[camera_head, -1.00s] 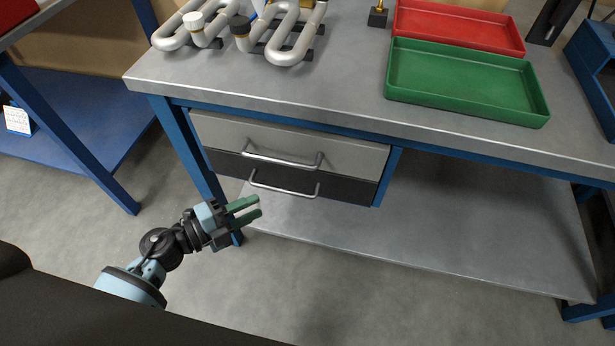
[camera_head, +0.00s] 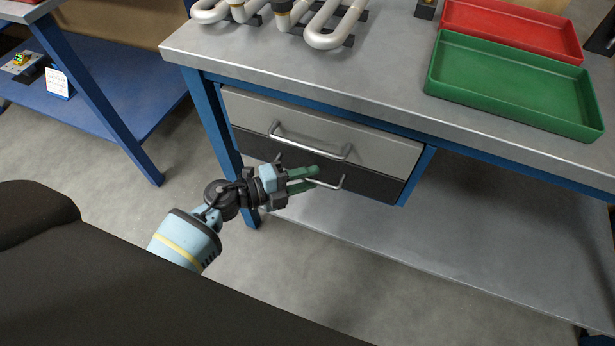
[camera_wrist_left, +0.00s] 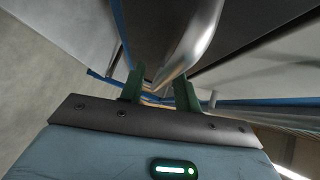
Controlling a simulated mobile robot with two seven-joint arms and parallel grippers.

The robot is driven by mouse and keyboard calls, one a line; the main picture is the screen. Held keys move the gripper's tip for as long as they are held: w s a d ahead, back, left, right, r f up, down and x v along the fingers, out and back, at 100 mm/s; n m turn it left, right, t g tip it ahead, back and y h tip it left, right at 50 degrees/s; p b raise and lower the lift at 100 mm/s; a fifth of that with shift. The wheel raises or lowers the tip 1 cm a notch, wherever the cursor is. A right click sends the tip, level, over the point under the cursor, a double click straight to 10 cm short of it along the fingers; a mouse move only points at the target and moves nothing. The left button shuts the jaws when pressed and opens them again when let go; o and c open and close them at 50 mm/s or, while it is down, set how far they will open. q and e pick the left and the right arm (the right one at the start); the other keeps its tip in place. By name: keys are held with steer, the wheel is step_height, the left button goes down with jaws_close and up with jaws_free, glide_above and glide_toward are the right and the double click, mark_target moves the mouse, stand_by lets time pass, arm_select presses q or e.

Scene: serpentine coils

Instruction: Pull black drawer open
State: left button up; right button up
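The black drawer (camera_head: 373,184) is the lower of two drawers under the bench top, and looks shut. Its metal bar handle (camera_head: 330,185) is partly hidden behind my left gripper (camera_head: 314,178) in the head view. The gripper's green fingers are spread, one above the other, at the handle bar. In the left wrist view, the bar (camera_wrist_left: 192,45) runs down towards the space between the fingers (camera_wrist_left: 160,88), which are apart and not closed on it. I cannot tell whether they touch it. My right gripper is not in view.
A grey drawer (camera_head: 370,148) with its own handle (camera_head: 310,145) sits just above. The blue bench leg (camera_head: 216,125) stands left of the drawers. A green tray (camera_head: 515,90) and a red tray (camera_head: 515,28) rest on top. The floor in front is clear.

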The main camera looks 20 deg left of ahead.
arm_select(q)
steer(key=shift+w+d, duration=0.1)
steer(key=shift+d, duration=0.05)
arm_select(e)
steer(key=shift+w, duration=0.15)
arm_select(q)
jaws_close()
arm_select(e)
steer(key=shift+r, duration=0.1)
